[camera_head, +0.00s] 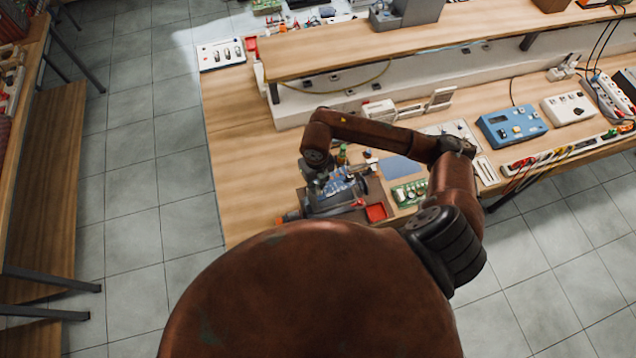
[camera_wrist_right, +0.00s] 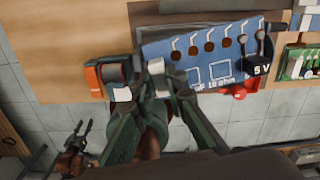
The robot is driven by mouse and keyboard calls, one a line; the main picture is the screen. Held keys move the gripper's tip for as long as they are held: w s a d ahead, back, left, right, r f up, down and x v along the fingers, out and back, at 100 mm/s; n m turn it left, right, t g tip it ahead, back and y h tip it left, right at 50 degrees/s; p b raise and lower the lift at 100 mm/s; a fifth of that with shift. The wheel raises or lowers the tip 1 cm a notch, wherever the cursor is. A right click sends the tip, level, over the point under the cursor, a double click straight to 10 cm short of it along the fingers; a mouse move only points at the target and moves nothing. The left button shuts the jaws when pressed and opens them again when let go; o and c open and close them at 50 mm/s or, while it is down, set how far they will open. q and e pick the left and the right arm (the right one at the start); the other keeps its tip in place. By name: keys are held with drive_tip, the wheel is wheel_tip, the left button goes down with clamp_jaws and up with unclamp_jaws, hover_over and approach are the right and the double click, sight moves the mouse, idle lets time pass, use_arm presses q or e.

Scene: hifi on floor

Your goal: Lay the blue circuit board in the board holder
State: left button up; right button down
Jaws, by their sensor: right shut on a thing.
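The blue circuit board (camera_head: 345,187) is at the front of the wooden bench, by my right gripper (camera_head: 319,186). In the right wrist view the board (camera_wrist_right: 190,48) shows a row of holes and white print. My right gripper (camera_wrist_right: 140,82) is shut on its left part. A dark holder with an orange end (camera_head: 290,217), which looks like the board holder, lies under and beside the board. Its orange end (camera_wrist_right: 95,80) shows left of the fingers. I cannot tell whether the board rests in it. A dark and brown gripper, probably my left (camera_wrist_right: 76,140), hangs lower left, small and unclear.
A red tray (camera_head: 376,212) and a green circuit board (camera_head: 409,193) lie right of the holder. A blue-grey mat (camera_head: 400,168) lies behind them. A shelf (camera_head: 400,42) runs above the bench. Bare wood (camera_head: 240,150) is free at left.

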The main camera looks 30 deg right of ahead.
drive_tip(key=shift+s+m, duration=0.15)
drive_tip(key=shift+m, duration=0.75)
drive_tip(key=shift+d+f, duration=0.1)
drive_tip(key=shift+f, duration=0.1)
drive_tip(key=shift+f+b, duration=0.95)
drive_tip(key=shift+f, duration=0.9)
drive_tip(key=shift+f+b, duration=0.7)
drive_tip(key=shift+f, duration=0.15)
drive_tip(key=shift+f+b, duration=0.1)
drive_tip(key=shift+b, duration=0.35)
drive_tip(key=c, duration=1.8)
unclamp_jaws()
drive_tip(key=shift+c, duration=0.2)
drive_tip(key=shift+o, duration=0.6)
